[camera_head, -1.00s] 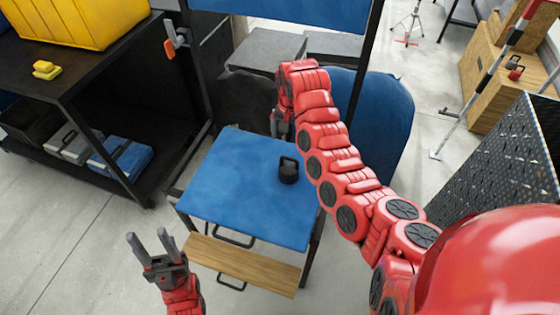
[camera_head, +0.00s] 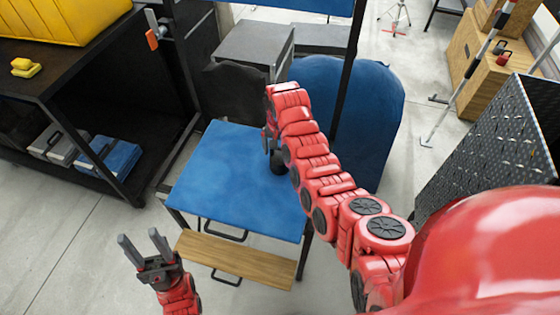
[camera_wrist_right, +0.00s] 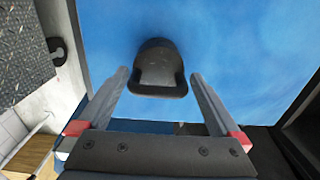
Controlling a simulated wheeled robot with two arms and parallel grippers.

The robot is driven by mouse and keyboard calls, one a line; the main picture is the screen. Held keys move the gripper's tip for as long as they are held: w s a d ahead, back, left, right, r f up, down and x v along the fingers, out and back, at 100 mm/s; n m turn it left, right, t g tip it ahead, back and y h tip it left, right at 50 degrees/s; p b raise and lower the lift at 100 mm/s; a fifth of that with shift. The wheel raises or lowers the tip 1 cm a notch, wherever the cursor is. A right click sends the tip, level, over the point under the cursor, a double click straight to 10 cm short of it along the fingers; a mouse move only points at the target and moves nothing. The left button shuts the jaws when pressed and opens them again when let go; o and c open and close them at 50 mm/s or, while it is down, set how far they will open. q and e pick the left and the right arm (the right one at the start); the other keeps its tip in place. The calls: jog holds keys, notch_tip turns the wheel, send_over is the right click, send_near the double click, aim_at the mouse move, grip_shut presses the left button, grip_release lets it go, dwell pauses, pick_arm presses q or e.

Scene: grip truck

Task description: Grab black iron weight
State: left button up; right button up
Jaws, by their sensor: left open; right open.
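The black iron weight (camera_head: 279,164) stands on the blue tabletop (camera_head: 225,185) near its right edge. In the head view my right arm partly hides it. In the right wrist view the weight (camera_wrist_right: 157,66) shows with its handle toward me, centred just beyond the fingertips. My right gripper (camera_head: 267,140) is open and empty. Its two fingers (camera_wrist_right: 158,82) point at the weight, one to each side of the handle, with a gap on both sides. My left gripper (camera_head: 145,243) is open and empty, out to the left of the table's front.
A black workbench (camera_head: 85,75) with a yellow case (camera_head: 60,18) stands at the left. A blue chair-like shape (camera_head: 350,110) is behind the table, and a black perforated panel (camera_head: 490,145) is at the right.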

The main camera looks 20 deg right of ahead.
aim_at(280, 157)
jog(key=shift+f+p, duration=0.55)
jog(key=shift+f, duration=0.1)
jog(key=shift+d+f+p, duration=0.1)
jog(key=shift+f+p, duration=0.2)
jog(key=shift+f, duration=1.6)
jog(key=shift+r, duration=0.1)
grip_shut()
